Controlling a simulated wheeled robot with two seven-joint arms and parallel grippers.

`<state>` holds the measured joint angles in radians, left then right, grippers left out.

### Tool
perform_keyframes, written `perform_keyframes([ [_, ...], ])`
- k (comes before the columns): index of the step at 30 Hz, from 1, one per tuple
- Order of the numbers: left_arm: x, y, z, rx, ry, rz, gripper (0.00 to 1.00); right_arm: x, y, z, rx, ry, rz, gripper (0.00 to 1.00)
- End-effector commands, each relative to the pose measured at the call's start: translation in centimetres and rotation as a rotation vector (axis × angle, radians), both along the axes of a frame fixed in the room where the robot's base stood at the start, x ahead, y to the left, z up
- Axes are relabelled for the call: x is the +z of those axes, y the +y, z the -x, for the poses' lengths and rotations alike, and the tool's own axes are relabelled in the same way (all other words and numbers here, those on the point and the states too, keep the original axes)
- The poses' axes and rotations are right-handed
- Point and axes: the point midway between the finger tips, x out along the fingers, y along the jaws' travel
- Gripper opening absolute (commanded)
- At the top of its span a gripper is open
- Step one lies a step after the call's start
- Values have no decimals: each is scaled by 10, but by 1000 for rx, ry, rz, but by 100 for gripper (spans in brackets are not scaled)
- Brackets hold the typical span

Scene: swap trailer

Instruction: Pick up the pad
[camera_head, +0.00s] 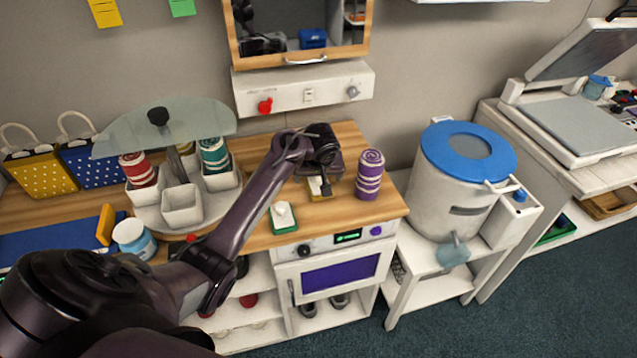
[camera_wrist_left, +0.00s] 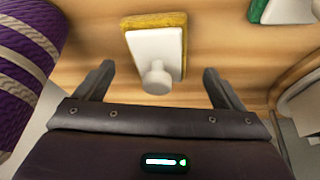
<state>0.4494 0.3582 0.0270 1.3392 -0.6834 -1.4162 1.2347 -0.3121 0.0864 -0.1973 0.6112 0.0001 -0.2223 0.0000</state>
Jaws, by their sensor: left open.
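A yellow-edged pad with a white top and a round white knob lies on the wooden counter; this yellow pad (camera_head: 316,188) is partly hidden by my gripper in the head view and shows plainly in the left wrist view (camera_wrist_left: 153,48). A second, green-edged pad (camera_head: 283,219) with a white top lies nearer the counter's front edge, and its corner shows in the left wrist view (camera_wrist_left: 285,9). My left gripper (camera_wrist_left: 157,73) is open and empty above the yellow pad, with the knob between its two fingers in the picture. My right gripper is not in view.
A purple striped roll (camera_head: 370,175) stands close to the right of my gripper, also in the left wrist view (camera_wrist_left: 25,70). A round carousel with white bins (camera_head: 182,205) stands left. A white bucket with a blue lid (camera_head: 455,185) stands right. A mirrored cabinet (camera_head: 300,60) hangs behind.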

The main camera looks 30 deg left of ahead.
Motion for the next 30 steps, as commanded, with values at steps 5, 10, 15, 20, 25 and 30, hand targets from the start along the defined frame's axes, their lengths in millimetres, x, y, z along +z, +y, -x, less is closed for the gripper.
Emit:
perform_keyframes([
  [5,-20,7,-8,1,1,-1,90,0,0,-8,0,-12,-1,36],
  [10,-23,7,-9,1,0,-1,90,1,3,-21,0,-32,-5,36],
  [15,-23,7,-9,1,-1,0,82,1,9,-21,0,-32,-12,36],
  [20,-23,7,-9,1,-1,0,61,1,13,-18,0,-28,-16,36],
  [25,-23,7,-9,1,-1,0,42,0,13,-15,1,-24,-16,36],
  [30,-23,7,-9,1,-1,0,42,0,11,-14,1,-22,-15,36],
])
